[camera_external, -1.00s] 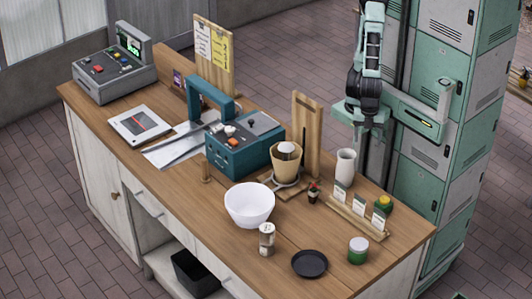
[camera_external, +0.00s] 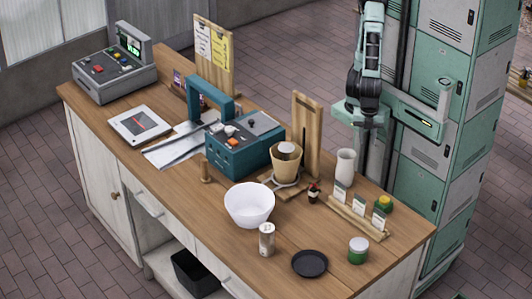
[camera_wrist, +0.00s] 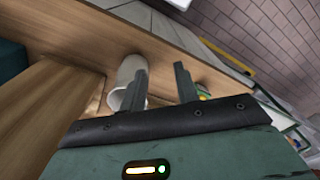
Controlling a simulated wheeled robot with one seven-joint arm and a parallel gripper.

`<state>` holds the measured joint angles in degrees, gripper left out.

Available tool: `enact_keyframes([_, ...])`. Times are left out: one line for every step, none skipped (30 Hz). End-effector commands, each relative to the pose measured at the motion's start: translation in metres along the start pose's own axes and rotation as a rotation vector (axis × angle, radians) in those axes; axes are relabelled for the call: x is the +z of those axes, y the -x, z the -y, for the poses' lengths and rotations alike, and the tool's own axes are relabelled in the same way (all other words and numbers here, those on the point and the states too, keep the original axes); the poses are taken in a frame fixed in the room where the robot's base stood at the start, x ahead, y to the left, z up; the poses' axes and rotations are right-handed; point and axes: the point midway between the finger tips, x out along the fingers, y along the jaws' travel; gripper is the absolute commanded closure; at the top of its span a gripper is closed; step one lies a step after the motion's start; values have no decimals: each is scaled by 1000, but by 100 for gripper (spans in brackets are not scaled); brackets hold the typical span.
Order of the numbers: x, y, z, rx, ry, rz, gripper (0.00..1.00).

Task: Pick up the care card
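Several small white cards stand in a row in a wooden holder (camera_external: 357,219) near the table's right edge. They are a left card (camera_external: 340,192), a middle card (camera_external: 360,208) and a right card (camera_external: 379,220). Their print is too small to tell which is the care card. My gripper (camera_external: 364,122) is in the air beyond the table's back edge, above and behind the white vase (camera_external: 346,166). In the wrist view my gripper (camera_wrist: 161,77) has its fingers apart with nothing held between them. The vase shows there behind the left finger (camera_wrist: 127,75). I cannot make out the cards there.
A green-yellow jar (camera_external: 383,203) is close behind the holder. A green-banded jar (camera_external: 358,250) and dark plate (camera_external: 310,263) are in front. A wooden board (camera_external: 306,135) stands left of the vase. Green lockers (camera_external: 440,110) rise behind the arm.

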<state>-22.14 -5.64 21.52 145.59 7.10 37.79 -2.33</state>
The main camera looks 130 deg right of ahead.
Motion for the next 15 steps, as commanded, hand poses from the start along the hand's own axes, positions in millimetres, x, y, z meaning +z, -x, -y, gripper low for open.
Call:
enact_keyframes([-11, 7, -3, -5, 39, -1, 69])
enact_keyframes([-20, 11, -5, -8, 75, -2, 69])
enact_keyframes([-34, 17, -9, -13, 136, -5, 69])
enact_keyframes([-46, 22, -14, -16, 188, -7, 69])
enact_keyframes([-58, 26, -18, -20, 245, -10, 69])
enact_keyframes([-76, 33, -26, -25, 324, -15, 69])
enact_keyframes([-88, 37, -32, -27, 384, -20, 69])
enact_keyframes([-100, 41, -39, -30, 443, -24, 69])
enact_keyframes([-115, 46, -48, -32, 518, -30, 69])
enact_keyframes([-126, 49, -55, -32, 572, -36, 69])
enact_keyframes([-135, 51, -62, -33, 620, -41, 69])
enact_keyframes([-146, 54, -70, -34, 679, -45, 69])
enact_keyframes([-153, 56, -76, -33, 718, -49, 69])
enact_keyframes([-159, 57, -81, -32, 752, -53, 69])
enact_keyframes([-165, 58, -86, -31, 790, -57, 69])
